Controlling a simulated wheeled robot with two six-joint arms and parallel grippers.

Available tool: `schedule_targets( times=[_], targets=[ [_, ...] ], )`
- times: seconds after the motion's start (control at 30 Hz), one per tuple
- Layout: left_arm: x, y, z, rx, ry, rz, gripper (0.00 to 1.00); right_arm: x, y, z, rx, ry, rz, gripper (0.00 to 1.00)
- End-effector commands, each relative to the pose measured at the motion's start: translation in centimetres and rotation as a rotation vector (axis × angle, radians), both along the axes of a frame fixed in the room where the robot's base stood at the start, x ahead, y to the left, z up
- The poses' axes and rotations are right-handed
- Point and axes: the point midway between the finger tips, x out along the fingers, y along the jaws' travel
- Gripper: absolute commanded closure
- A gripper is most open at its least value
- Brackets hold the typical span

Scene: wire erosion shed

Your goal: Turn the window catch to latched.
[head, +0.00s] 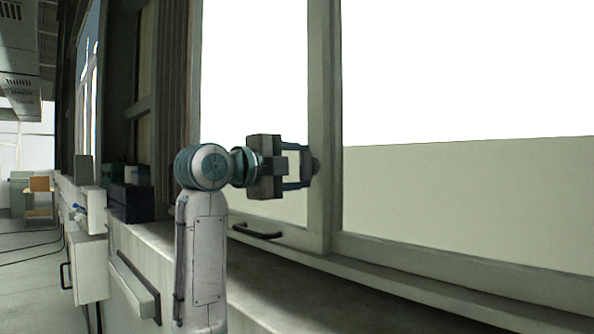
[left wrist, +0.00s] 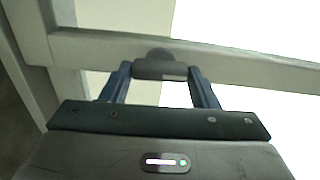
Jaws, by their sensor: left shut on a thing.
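The window catch (left wrist: 160,68) is a small grey piece with a rounded boss on the pale window frame bar. It shows in the left wrist view between the two blue fingers of my left gripper (left wrist: 162,74). In the head view my left gripper (head: 306,168) reaches the upright bar of the window frame (head: 325,110), with its fingers on the catch (head: 315,165). The left gripper is shut on the catch. The catch's lever lies along the line between the fingertips; its latch state is hard to tell. My right gripper is not in view.
A dark handle (head: 257,231) sits on the lower window rail. A sill (head: 300,290) runs below the window. Dark boxes (head: 131,202) stand on the ledge at left. A white wall cabinet (head: 86,265) and a bar handle (head: 134,287) are beside my arm.

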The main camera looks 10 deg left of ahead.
Motion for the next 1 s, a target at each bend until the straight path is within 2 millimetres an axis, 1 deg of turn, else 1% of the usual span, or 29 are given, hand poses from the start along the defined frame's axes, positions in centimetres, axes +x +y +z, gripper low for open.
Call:
schedule_targets(
  times=[0.23, 0.63, 0.67, 0.7, 0.77, 1.0],
  targets=[
    [0.01, -0.05, -0.17, 0.04, -0.023, -0.002, 0.68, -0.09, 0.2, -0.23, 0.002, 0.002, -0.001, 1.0],
    [0.03, -0.05, -0.23, 0.046, -0.025, -0.002, 0.68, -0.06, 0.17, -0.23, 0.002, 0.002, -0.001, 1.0],
    [0.03, -0.05, -0.24, 0.046, -0.025, -0.002, 0.44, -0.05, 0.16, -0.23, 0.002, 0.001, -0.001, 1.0],
    [0.03, -0.04, -0.24, 0.046, -0.025, -0.002, 0.36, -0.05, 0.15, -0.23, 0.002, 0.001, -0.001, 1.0],
    [0.03, -0.04, -0.22, 0.046, -0.025, -0.001, 0.24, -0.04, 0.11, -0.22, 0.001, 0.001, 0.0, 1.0],
    [0.01, -0.02, -0.13, 0.045, -0.026, -0.001, 0.24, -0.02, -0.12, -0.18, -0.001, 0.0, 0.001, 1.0]
  ],
)
